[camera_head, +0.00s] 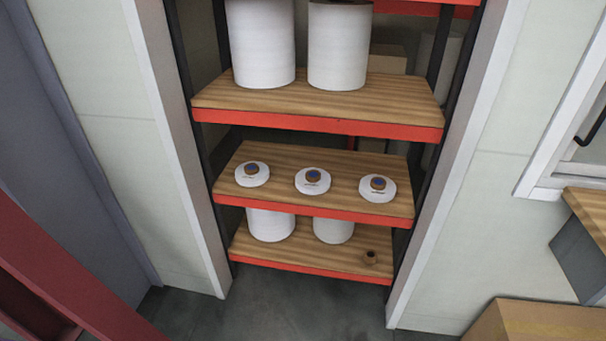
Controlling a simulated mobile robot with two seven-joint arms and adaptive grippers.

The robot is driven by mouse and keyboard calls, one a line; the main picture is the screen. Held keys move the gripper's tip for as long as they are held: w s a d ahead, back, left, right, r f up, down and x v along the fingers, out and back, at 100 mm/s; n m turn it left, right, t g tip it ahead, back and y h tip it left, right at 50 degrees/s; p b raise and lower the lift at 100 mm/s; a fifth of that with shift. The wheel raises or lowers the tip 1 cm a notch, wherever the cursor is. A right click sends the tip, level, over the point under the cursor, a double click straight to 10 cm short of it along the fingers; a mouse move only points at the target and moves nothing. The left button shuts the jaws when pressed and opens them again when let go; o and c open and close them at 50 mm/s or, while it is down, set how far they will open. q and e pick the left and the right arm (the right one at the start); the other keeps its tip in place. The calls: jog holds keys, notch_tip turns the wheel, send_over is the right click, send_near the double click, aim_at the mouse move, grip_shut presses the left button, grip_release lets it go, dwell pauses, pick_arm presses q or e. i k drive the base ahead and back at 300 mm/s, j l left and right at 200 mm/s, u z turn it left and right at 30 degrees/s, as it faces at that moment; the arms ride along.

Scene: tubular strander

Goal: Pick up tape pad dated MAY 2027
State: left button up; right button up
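Three white round tape pads lie in a row on the middle wooden shelf (345,205): a left pad (241,181), a middle pad (301,184) and a right pad (366,193). Each has a brown ring with a dark blue centre on top. Small dark print shows on their white faces, but it is too small to read, so I cannot tell which one is dated MAY 2027. The pads stand apart from each other. Neither of my grippers is in view.
The shelf above (320,103) holds two large white rolls (262,45) (338,48). Pale door-frame posts flank the rack. A cardboard box (535,322) is at lower right.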

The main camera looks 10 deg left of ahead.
aim_at(309, 181)
jog(key=i+j, duration=0.7)
